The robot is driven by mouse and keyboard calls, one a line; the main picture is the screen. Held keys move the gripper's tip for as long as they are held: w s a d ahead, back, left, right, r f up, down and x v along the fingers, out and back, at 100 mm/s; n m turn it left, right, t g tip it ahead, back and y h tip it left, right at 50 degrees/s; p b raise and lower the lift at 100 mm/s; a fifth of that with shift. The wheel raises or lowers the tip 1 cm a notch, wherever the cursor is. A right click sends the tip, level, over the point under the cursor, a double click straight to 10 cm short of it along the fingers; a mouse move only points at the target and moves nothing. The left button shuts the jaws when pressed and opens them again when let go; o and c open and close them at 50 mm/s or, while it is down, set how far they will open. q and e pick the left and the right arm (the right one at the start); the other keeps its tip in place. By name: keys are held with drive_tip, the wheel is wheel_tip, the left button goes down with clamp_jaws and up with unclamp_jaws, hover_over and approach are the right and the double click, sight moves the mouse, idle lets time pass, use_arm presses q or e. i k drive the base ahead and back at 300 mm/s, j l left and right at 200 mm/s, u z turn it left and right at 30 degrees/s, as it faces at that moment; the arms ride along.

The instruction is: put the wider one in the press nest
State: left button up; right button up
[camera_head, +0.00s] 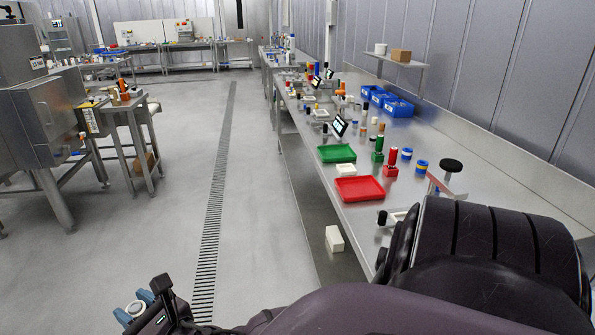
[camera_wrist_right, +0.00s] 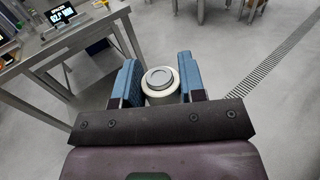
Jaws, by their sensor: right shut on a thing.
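My right gripper (camera_head: 135,310) is low at the bottom left of the head view, over the floor. In the right wrist view its blue fingers (camera_wrist_right: 160,82) are shut on a round white piece with a grey top (camera_wrist_right: 160,78). The piece also shows as a small pale disc in the head view (camera_head: 136,308). A black-knobbed device with a red arm (camera_head: 440,186) stands on the near right bench, partly hidden by my arm. I cannot make out the press nest. My left gripper is not in view.
A long steel bench (camera_head: 480,158) runs along the right wall. It bears a red tray (camera_head: 360,189), a green tray (camera_head: 336,153), blue bins (camera_head: 398,107) and several small coloured parts. A white block (camera_head: 334,238) lies low beside the bench. The floor aisle (camera_head: 150,235) is clear.

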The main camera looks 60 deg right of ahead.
sight(403, 221)
drive_tip(key=i+j+z, duration=0.5)
drive_tip(key=i, duration=0.25)
drive_tip(key=i+l+z, duration=0.1)
drive_tip(key=z, duration=0.25)
drive_tip(key=i+z, duration=0.45)
drive_tip(key=z, duration=0.25)
drive_tip(key=i+z, duration=0.2)
drive_tip(key=z, duration=0.15)
drive_tip(key=i+z, duration=0.15)
drive_tip(key=z, duration=0.25)
drive_tip(key=i+z, duration=0.2)
drive_tip(key=z, duration=0.15)
